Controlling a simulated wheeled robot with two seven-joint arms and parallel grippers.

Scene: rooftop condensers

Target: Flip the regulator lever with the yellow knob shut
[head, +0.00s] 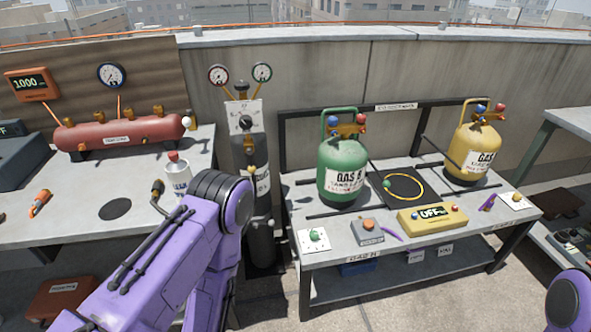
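A tall dark gas cylinder (262,225) stands upright between the two tables. My purple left arm reaches in from the lower left and partly covers the cylinder's lower left side. Neither gripper shows; only a rounded piece of my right arm is at the lower right edge.
The left table holds a red tank (120,133) and a white can (178,177). The right table holds a green gas bottle (342,168), a yellow gas bottle (473,152) and a yellow box reading OFF (432,217). A concrete wall stands behind.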

